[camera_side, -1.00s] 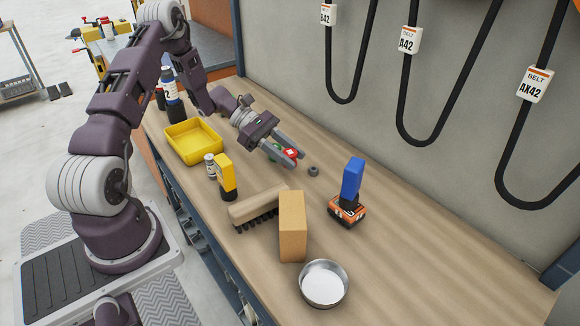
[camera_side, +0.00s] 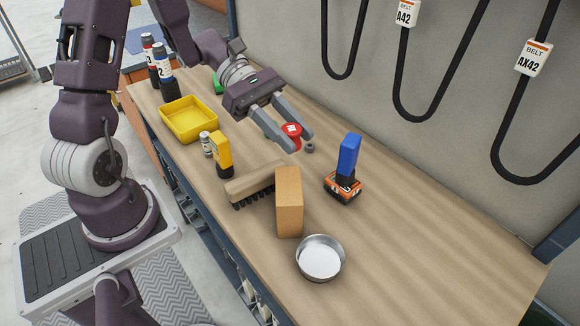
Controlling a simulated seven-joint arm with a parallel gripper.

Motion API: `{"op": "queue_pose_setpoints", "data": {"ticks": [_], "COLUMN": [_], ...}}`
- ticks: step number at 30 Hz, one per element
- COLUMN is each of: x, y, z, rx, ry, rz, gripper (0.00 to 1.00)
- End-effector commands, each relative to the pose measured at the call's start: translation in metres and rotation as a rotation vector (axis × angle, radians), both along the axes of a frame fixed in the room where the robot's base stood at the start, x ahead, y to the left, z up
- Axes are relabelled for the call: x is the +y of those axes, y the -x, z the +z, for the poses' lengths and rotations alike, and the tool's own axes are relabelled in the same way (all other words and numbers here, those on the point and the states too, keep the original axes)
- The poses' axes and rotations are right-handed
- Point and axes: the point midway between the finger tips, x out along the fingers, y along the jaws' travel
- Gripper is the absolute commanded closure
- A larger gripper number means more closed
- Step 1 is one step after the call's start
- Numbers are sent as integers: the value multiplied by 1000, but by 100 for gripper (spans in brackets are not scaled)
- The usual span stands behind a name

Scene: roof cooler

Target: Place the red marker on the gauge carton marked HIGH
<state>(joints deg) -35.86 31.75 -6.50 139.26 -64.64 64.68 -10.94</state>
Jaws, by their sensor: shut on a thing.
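The red marker (camera_side: 291,131) is a small red piece with a white patch on top. It sits between the two grey fingers of my gripper (camera_side: 302,143), which is shut on it. The fingers point down to the right, over the back middle of the bench. A tan carton (camera_side: 288,204) stands upright near the middle of the bench, apart from my gripper. I see no HIGH marking on any carton; the faces turned away are hidden.
A brush (camera_side: 252,184) lies beside the carton, with a metal bowl (camera_side: 320,259) in front. A blue-and-orange tool battery piece (camera_side: 346,172) stands right. A yellow tool (camera_side: 222,155) and yellow tray (camera_side: 186,118) are left. The right bench end (camera_side: 440,255) is clear.

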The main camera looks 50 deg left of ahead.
Motion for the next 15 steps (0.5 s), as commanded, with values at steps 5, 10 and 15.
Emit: {"op": "queue_pose_setpoints", "data": {"ticks": [5, 10, 15], "x": [-1, 0, 0], "y": [1, 0, 0], "z": [-33, -58, -58], "rx": [5, 0, -1], "ry": [4, 0, -1], "rz": [-1, 0, 0], "gripper": [100, 100, 100]}}
